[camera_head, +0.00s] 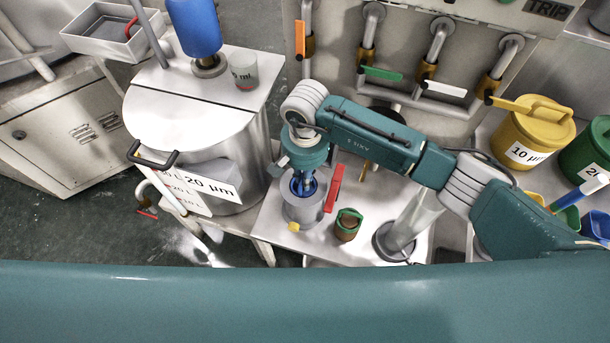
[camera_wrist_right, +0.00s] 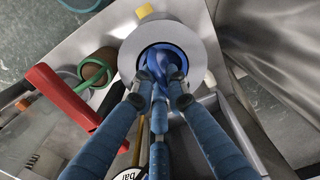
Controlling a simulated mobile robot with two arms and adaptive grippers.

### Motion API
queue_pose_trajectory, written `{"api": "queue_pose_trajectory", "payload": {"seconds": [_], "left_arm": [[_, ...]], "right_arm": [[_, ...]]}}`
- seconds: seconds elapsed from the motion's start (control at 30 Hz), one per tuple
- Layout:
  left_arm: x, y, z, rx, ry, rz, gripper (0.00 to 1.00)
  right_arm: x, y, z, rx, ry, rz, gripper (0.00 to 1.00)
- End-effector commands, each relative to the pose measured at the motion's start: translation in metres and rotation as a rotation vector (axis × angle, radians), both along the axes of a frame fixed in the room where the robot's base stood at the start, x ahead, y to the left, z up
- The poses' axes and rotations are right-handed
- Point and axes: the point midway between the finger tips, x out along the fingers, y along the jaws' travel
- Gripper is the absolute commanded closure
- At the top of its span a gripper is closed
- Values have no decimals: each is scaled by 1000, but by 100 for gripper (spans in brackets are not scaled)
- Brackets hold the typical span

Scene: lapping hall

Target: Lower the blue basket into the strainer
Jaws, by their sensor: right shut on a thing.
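The strainer (camera_head: 300,212) is a grey round vessel on the steel bench, with a yellow tab at its front. In the right wrist view its wide grey rim (camera_wrist_right: 207,62) surrounds a round opening. The blue basket (camera_wrist_right: 170,53) shows inside that opening, partly hidden by my fingers; how deep it sits I cannot tell. My right gripper (camera_head: 303,186) points down over the strainer. In the right wrist view its blue fingers (camera_wrist_right: 157,86) are shut on the blue basket at the opening. My left gripper is not in view.
A red handle (camera_head: 333,188) stands right beside the strainer. A green-rimmed cup (camera_head: 347,226) and a clear cylinder (camera_head: 417,217) stand further right. A large steel drum (camera_head: 190,135) is at left. Pipes with coloured valve levers (camera_head: 383,73) line the back.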

Motion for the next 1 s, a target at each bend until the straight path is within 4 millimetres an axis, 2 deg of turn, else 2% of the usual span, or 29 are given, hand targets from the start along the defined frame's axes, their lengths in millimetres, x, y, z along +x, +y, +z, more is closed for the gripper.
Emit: {"api": "queue_pose_trajectory", "payload": {"seconds": [0.17,0.2,0.27,0.67,0.77,1.0], "left_arm": [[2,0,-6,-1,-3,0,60],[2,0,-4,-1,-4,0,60],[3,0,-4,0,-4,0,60],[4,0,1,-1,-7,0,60],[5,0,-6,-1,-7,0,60],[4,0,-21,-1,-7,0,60]], "right_arm": [[1,0,-4,1,-1,0,100],[0,0,-2,0,-1,0,79],[0,0,-2,0,0,0,68],[1,0,4,1,-1,0,68],[2,0,17,1,-6,2,68],[2,0,69,1,-7,2,68]]}}
